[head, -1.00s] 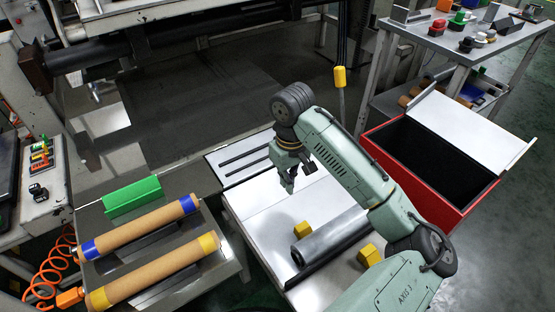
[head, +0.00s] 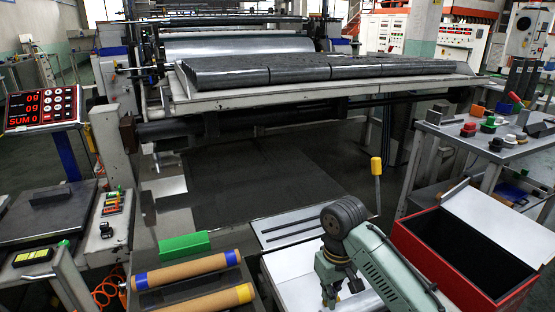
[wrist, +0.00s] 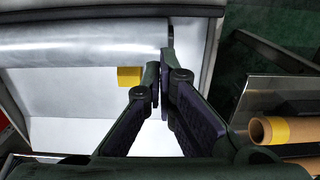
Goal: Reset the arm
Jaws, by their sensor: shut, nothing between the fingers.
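My gripper (head: 330,297) hangs down over the white work table (head: 287,264) at the lower middle of the head view, with my green arm bent beside it. In the wrist view my gripper (wrist: 161,88) has its two fingertips together, with nothing between them. Below it lie the white table top and a grey roll (wrist: 90,45) with a yellow block (wrist: 129,76) beside it.
Two brown tubes, one with blue ends (head: 187,270) and one with a yellow end (head: 205,301), lie left of my gripper beside a green block (head: 184,246). An open red box (head: 445,265) stands close on the right. A yellow-tipped post (head: 376,166) rises behind.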

